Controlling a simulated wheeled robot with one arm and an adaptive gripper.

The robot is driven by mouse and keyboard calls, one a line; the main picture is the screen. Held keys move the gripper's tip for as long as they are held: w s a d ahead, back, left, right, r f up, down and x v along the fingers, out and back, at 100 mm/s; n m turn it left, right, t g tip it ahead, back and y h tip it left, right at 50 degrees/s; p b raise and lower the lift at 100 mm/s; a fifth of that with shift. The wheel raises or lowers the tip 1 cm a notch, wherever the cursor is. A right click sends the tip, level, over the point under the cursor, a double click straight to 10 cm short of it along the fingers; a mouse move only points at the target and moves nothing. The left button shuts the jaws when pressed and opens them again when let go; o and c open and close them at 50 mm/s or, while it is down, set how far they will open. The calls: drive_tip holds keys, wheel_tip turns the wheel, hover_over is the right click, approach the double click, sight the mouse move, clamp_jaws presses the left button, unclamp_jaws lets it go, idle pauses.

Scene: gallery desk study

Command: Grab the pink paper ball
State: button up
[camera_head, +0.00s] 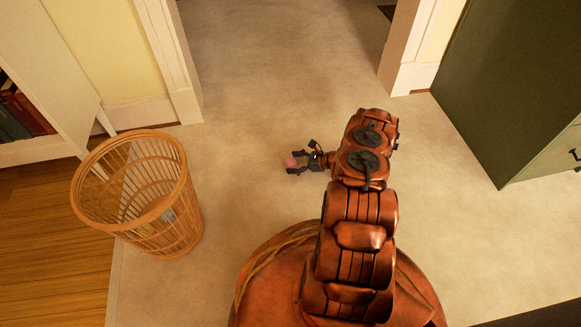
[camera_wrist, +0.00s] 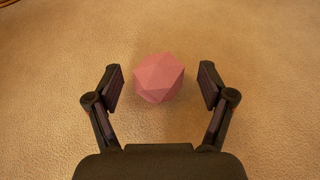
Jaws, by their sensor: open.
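The pink paper ball (camera_wrist: 159,78) is a faceted, crumpled-looking ball on the pale carpet in the wrist view. It lies between and slightly beyond the fingertips of my gripper (camera_wrist: 161,82), with carpet showing on both sides of it. My gripper is open and neither finger appears to touch the ball. In the head view the ball (camera_head: 291,162) is small and pink at the tips of my gripper (camera_head: 291,163), partly covered by the dark fingers.
A wicker wastebasket (camera_head: 138,195) stands at the left, with something small and pale inside. A white bookshelf (camera_head: 45,60) is at the far left, a green cabinet (camera_head: 500,80) at the right. A doorway opens at the top. Carpet (camera_head: 250,90) around the ball is clear.

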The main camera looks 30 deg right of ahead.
drive_tip(key=shift+x, duration=0.95)
drive_tip(key=shift+r, duration=0.1)
drive_tip(key=c, duration=0.9)
